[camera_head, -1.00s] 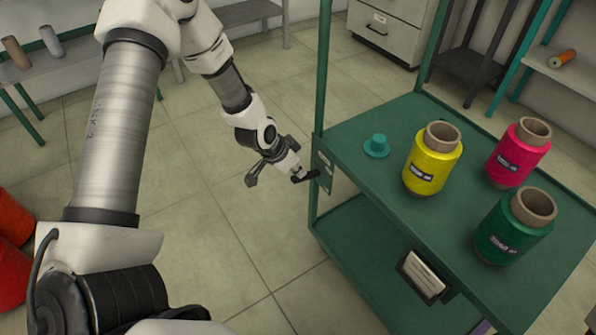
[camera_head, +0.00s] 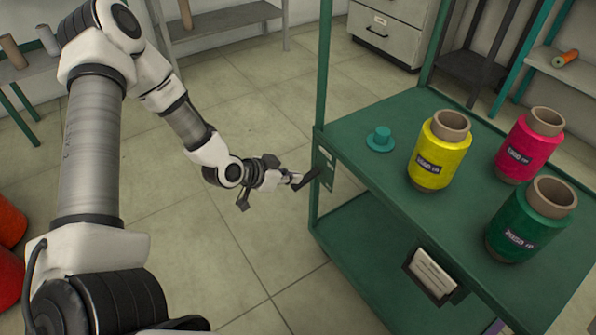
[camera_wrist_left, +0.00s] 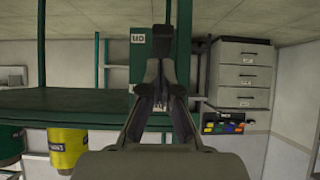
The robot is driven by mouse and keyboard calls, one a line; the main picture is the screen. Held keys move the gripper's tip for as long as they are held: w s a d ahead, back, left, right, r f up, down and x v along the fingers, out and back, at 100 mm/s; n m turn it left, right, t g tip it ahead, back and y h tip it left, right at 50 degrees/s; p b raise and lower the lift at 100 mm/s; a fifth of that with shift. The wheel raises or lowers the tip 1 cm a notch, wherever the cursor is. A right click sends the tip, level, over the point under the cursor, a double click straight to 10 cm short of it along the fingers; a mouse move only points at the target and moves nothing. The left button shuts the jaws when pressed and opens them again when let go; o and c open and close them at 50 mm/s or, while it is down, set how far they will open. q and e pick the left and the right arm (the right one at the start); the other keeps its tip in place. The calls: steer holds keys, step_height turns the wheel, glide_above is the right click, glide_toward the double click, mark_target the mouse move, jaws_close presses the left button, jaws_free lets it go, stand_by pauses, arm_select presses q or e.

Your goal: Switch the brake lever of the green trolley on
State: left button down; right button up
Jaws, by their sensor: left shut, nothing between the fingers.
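The green trolley (camera_head: 350,165) stands at the right in the head view. Its dark brake lever (camera_head: 307,180) sits on the plate (camera_head: 327,165) at the near-left corner post, slanting down to the left. In the left wrist view the lever (camera_wrist_left: 168,38) shows dark in front of the green plate (camera_wrist_left: 139,48), whose "on" mark appears upside down. My left gripper (camera_head: 290,179) is shut and empty, with its tips at the lever; I cannot tell whether they touch. It also shows in the wrist view (camera_wrist_left: 163,75). My right gripper is not in view.
Yellow (camera_head: 436,155), pink (camera_head: 523,150) and green (camera_head: 520,225) spools and a teal knobbed piece (camera_head: 380,139) stand on the trolley top. A label holder (camera_head: 432,275) hangs on its side. Drawers (camera_head: 385,30) stand behind. Floor left of the trolley is clear.

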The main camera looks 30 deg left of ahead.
arm_select(q)
steer(key=shift+f+t, duration=0.3)
steer(key=shift+f, duration=0.3)
steer(key=shift+s+f+b, duration=0.1)
steer(key=shift+b, duration=0.2)
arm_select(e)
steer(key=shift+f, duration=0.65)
arm_select(q)
steer(key=shift+s+f, duration=0.1)
steer(key=shift+f, duration=0.1)
